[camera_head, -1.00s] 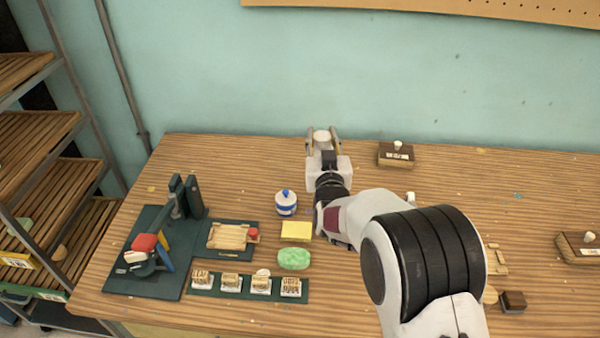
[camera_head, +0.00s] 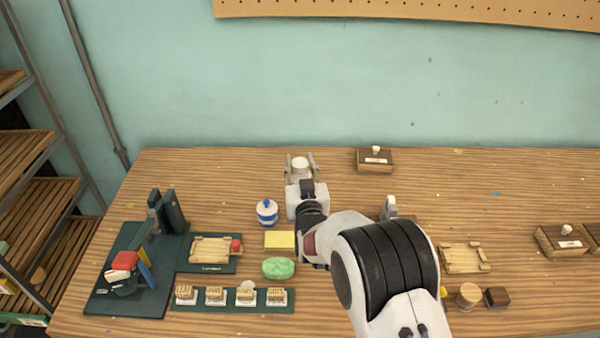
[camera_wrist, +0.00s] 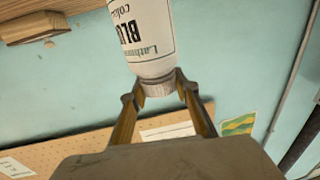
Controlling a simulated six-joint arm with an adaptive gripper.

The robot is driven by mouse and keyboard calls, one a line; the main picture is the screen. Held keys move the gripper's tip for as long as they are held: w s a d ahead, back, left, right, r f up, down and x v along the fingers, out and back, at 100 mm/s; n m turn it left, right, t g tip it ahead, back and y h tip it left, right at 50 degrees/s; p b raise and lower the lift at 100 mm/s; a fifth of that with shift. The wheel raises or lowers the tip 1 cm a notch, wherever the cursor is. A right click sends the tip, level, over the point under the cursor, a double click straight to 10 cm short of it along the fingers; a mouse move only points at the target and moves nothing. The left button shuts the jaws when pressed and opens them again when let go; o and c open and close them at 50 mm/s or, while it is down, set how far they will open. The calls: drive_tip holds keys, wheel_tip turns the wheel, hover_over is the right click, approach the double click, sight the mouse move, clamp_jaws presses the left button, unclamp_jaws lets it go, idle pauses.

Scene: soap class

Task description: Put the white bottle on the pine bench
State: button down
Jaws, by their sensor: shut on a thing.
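The white bottle (camera_wrist: 150,35) has a printed label and a narrow neck, and fills the top middle of the wrist view. My gripper (camera_head: 300,160) is shut on it, with its fingers (camera_wrist: 160,90) around the cap end. In the head view the bottle shows as a small white round top (camera_head: 301,162) between the fingers. The pine bench, which I take to be the wide striped wooden top (camera_head: 450,210), lies below. Whether the bottle's base touches it, I cannot tell.
A blue and white jar (camera_head: 267,211), yellow block (camera_head: 279,239) and green soap (camera_head: 278,267) stand near my arm. A green press (camera_head: 140,265) stands left. The back right is mostly clear.

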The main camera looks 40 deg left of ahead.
drive_tip(key=shift+f, duration=1.65)
drive_tip(key=c, duration=1.5)
unclamp_jaws()
drive_tip(key=shift+f, duration=0.1)
drive_tip(key=shift+v, duration=6)
drive_tip(key=shift+r, duration=0.25)
